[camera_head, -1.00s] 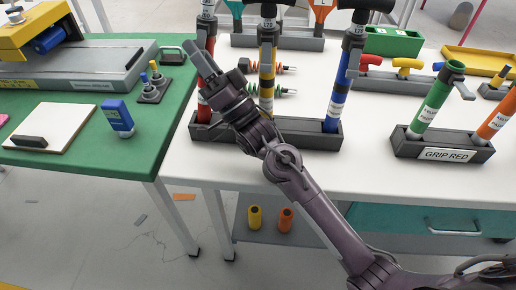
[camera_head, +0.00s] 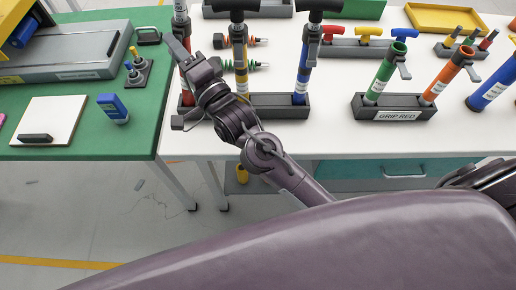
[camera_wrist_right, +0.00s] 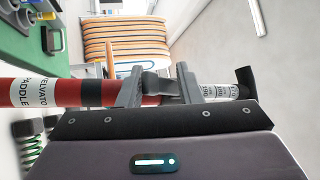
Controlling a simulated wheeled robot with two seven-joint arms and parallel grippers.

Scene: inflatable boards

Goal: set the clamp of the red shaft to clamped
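The red shaft (camera_head: 186,98) stands upright at the left end of a dark rack (camera_head: 280,107), partly hidden by my right gripper. In the right wrist view the red shaft (camera_wrist_right: 70,92) lies across the picture, with white printed bands. My right gripper (camera_head: 176,46) is at the upper part of the shaft. In the wrist view its two grey fingers (camera_wrist_right: 158,86) stand apart, with a dark clamp part (camera_wrist_right: 155,84) and red shaft between them. I cannot tell whether they touch it, nor clearly how the clamp lever is set. My left gripper is not in view.
Yellow-banded (camera_head: 240,70) and blue (camera_head: 302,75) shafts with black handles share the rack. A green table (camera_head: 80,145) adjoins at left. White tabletop (camera_head: 330,143) in front is clear.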

